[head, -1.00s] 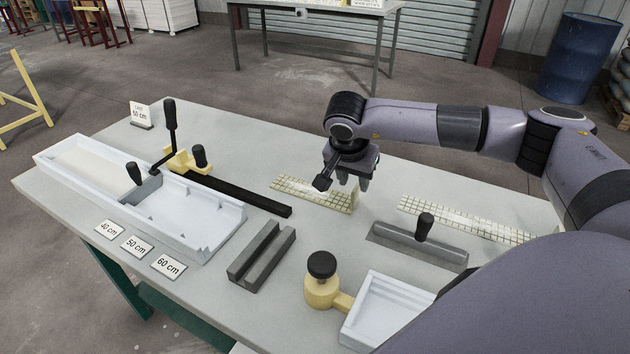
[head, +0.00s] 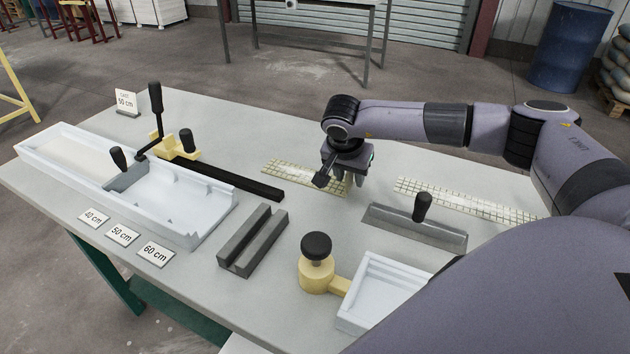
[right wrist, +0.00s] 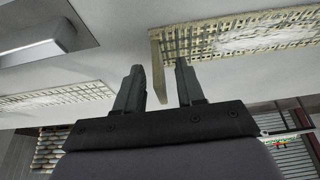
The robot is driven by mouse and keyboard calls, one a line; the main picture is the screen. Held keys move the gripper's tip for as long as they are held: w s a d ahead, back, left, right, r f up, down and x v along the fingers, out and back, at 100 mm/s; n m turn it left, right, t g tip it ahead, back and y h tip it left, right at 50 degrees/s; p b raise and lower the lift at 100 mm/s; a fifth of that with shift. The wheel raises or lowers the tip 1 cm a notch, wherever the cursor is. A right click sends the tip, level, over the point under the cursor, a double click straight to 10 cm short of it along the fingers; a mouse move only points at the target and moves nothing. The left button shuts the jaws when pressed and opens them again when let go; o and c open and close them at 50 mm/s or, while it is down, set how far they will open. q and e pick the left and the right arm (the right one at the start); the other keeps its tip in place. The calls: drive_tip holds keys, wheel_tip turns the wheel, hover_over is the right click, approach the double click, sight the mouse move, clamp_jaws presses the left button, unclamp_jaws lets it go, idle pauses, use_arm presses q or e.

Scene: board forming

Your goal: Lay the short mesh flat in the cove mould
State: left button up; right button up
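The short mesh (head: 290,173), a pale yellowish grid strip, lies on the table in the middle of the head view. My right gripper (head: 348,188) is at its right end. In the right wrist view the mesh (right wrist: 240,35) has an upright tab at its end. The open fingers (right wrist: 158,82) stand on either side of this tab, with gaps visible. A long white mould (head: 175,200) lies at left, with a grey divider across it. A smaller white stepped mould (head: 385,285) is at the front, partly hidden by my arm. I cannot tell which is the cove mould. My left gripper is out of view.
A longer mesh (head: 465,200) lies at right, behind a grey float with black handle (head: 415,227). A grey grooved block (head: 252,240), a yellow clamp with black knob (head: 317,265), a black bar (head: 228,180) and number cards (head: 122,235) occupy the table.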

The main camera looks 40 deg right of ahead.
drive_tip(key=shift+c, duration=0.3)
clamp_jaws()
drive_tip(key=shift+r+p, duration=1.3)
drive_tip(key=shift+r, duration=0.3)
drive_tip(key=shift+r+p, duration=0.7)
drive_tip(key=shift+r, duration=1.75)
